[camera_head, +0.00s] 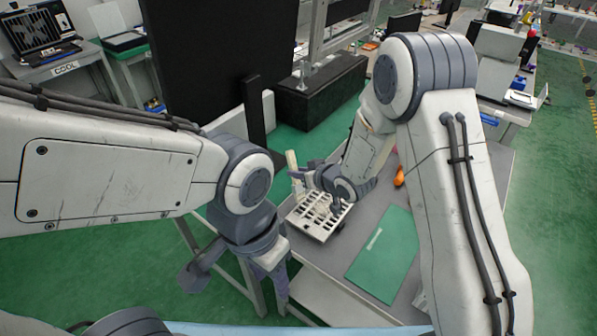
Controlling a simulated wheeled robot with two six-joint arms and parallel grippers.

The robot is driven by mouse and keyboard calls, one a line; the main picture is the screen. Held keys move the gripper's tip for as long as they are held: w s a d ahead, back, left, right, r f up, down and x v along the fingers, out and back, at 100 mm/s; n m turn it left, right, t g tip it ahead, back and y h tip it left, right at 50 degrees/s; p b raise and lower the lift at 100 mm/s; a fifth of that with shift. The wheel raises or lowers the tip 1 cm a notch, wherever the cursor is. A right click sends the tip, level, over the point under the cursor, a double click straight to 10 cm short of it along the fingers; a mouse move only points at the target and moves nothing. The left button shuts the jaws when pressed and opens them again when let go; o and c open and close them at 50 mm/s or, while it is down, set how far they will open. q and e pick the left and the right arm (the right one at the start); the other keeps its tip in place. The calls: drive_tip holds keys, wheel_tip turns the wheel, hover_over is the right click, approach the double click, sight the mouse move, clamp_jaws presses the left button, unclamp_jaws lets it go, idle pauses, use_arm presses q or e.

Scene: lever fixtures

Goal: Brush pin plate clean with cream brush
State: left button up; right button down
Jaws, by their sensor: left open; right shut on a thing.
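The pin plate (322,232) is a pale plate with rows of dark openings, lying on the grey table left of the green mat. The cream brush (292,160) is held roughly upright in my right gripper (298,178), which is shut on it above the plate's far left edge. Whether the brush touches the plate is hard to tell. My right wrist hides part of the plate. My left gripper (232,286) is open and empty, off the table's left edge, apart from the plate.
A green mat (385,262) with a small pale strip (374,238) lies on the table (345,262). An orange object (399,176) sits behind, beside my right arm. A large black panel (200,60) stands behind the table on the left.

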drive_tip(key=shift+f+b, duration=0.65)
drive_tip(key=shift+f, duration=0.15)
drive_tip(key=shift+d, duration=0.1)
